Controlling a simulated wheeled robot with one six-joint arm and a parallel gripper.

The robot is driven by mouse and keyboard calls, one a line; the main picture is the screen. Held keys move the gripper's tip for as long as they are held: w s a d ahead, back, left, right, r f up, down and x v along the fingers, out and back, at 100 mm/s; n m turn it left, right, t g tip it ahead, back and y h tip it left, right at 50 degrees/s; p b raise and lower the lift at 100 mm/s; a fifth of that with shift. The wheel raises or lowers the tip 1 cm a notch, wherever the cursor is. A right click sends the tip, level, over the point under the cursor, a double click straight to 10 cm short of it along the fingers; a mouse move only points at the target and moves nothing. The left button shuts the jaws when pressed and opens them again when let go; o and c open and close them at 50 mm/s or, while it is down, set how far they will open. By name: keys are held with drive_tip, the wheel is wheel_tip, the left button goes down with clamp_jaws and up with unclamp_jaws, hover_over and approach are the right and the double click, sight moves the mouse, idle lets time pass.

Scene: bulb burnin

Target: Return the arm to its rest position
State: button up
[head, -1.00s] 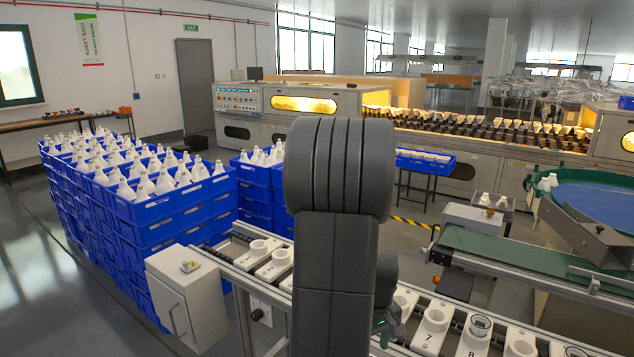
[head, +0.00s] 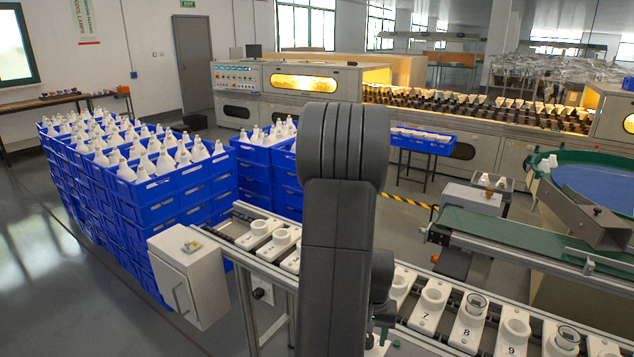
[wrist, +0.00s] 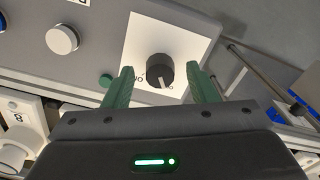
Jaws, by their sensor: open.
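My gripper (wrist: 158,90) shows in the wrist view with its two green fingers apart. A black rotary knob (wrist: 160,72) on a white plate (wrist: 146,30) appears beyond the fingers and between them. I see no contact between the fingers and the knob. In the head view my arm rises in the middle of the picture. It hides part of the conveyor line, and the fingers cannot be made out there.
A conveyor of numbered white sockets (head: 434,297) runs below my arm. Blue crates of bulbs (head: 180,205) stand at left. A grey box (head: 190,275) is at the line's left end. A green belt (head: 520,243) lies at right. Open floor (head: 60,290) is at far left.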

drive_tip(key=m+p, duration=0.1)
drive_tip(key=m, duration=0.2)
drive_tip(key=shift+m, duration=0.4)
drive_tip(key=m+p, duration=0.1)
drive_tip(key=m, duration=0.2)
drive_tip(key=shift+m, duration=0.3)
drive_tip(key=shift+r, duration=0.75)
